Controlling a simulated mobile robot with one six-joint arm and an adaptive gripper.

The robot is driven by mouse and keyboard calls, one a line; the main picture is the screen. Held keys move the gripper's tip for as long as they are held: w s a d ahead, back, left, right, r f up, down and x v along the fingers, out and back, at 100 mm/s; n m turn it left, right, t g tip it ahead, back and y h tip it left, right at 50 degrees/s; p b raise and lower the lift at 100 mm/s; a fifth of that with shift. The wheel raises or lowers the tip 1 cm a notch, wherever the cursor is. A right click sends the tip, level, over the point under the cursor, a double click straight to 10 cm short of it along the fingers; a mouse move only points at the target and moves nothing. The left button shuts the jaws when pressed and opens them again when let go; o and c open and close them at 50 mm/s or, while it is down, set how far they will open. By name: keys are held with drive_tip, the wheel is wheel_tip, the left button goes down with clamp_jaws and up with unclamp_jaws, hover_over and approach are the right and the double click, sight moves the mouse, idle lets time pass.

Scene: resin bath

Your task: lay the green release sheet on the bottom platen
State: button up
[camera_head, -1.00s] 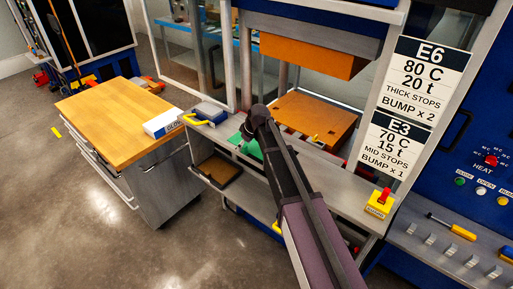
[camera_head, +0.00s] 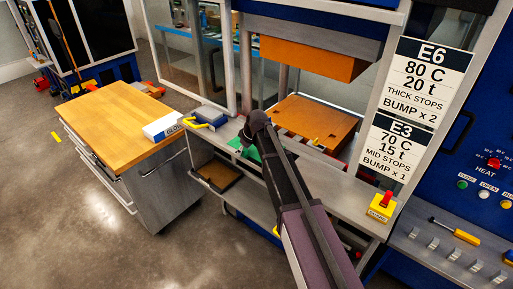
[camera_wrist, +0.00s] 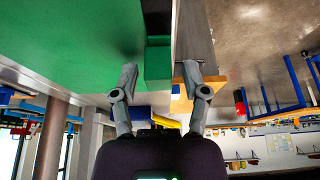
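The green release sheet (camera_head: 251,153) lies on the grey ledge in front of the press, partly hidden behind my arm. In the wrist view the green sheet (camera_wrist: 70,40) fills the upper left, with a green tab (camera_wrist: 158,64) at its edge. My gripper (camera_wrist: 159,76) is open, its two fingers on either side of the tab with a visible gap on each side. The gripper is hidden by my arm in the head view. The bottom platen (camera_head: 305,117) is the orange-brown slab inside the press, behind the ledge, its top largely bare.
The orange upper platen (camera_head: 310,55) hangs above the bottom one, with an open gap between. A wooden-topped cabinet (camera_head: 115,120) with a white box (camera_head: 163,127) stands at left. A red-and-yellow switch (camera_head: 382,206) sits on the ledge's right end.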

clamp_jaws()
drive_tip(key=shift+r, duration=0.15)
wheel_tip(320, 180, up, 3)
drive_tip(key=p, duration=0.3)
drive_tip(key=shift+r+p, duration=0.2)
drive_tip(key=shift+p, duration=0.15)
drive_tip(key=s+d, duration=0.2)
drive_tip(key=s, duration=0.5)
drive_tip(key=s+d+r+p, duration=0.1)
drive_tip(key=s+d, duration=0.2)
drive_tip(key=s, duration=0.5)
drive_tip(key=shift+s+r, duration=0.15)
